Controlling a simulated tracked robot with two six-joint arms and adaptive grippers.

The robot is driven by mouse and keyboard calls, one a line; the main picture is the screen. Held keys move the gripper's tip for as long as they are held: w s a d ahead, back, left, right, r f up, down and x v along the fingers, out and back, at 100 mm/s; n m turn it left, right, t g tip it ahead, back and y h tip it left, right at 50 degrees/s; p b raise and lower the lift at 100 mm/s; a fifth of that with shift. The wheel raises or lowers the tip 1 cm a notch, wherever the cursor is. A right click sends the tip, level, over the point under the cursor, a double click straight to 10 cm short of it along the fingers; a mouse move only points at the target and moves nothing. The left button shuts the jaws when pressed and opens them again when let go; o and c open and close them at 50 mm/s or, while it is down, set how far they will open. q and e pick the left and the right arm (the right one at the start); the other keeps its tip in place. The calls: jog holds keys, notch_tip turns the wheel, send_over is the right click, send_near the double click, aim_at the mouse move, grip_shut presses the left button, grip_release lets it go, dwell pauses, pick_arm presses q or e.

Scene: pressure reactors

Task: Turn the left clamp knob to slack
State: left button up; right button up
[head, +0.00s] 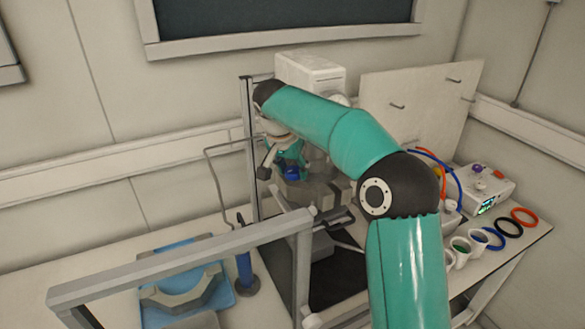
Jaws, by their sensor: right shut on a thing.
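The pressure reactor stands against the back of the bench, its grey lower body (310,190) showing below my arm. My right arm comes up from the bottom right, bends left across the reactor and turns down at its left side. My right gripper (290,172) is there, small and partly hidden by my wrist. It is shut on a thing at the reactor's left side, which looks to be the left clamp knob. The fingertips and the knob cannot be made out clearly, nor how far the knob is turned. My left gripper is not in view.
A metal frame (190,258) crosses the front left, with an upright post (250,150) beside the reactor. A blue tray (222,293) holds a grey curved part (180,298). A white control box (487,188), cups and coloured rings (508,228) fill the right side.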

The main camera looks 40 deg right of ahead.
jog(key=shift+n, duration=0.4)
jog(key=shift+c, duration=0.2)
jog(key=n+t+b, duration=0.1)
jog(key=n, duration=0.1)
jog(key=shift+s+d+n, duration=0.1)
jog(key=shift+s+n, duration=0.05)
jog(key=shift+n, duration=0.25)
jog(key=shift+d+n+t+y, duration=0.1)
jog(key=shift+n+t+y, duration=0.3)
jog(key=shift+n, duration=0.6)
jog(key=shift+n+t+y, duration=0.3)
jog(key=shift+n+y, duration=0.2)
jog(key=shift+n, duration=0.5)
jog(key=o, duration=1.1)
jog(key=shift+o, duration=0.2)
jog(key=v, duration=1.2)
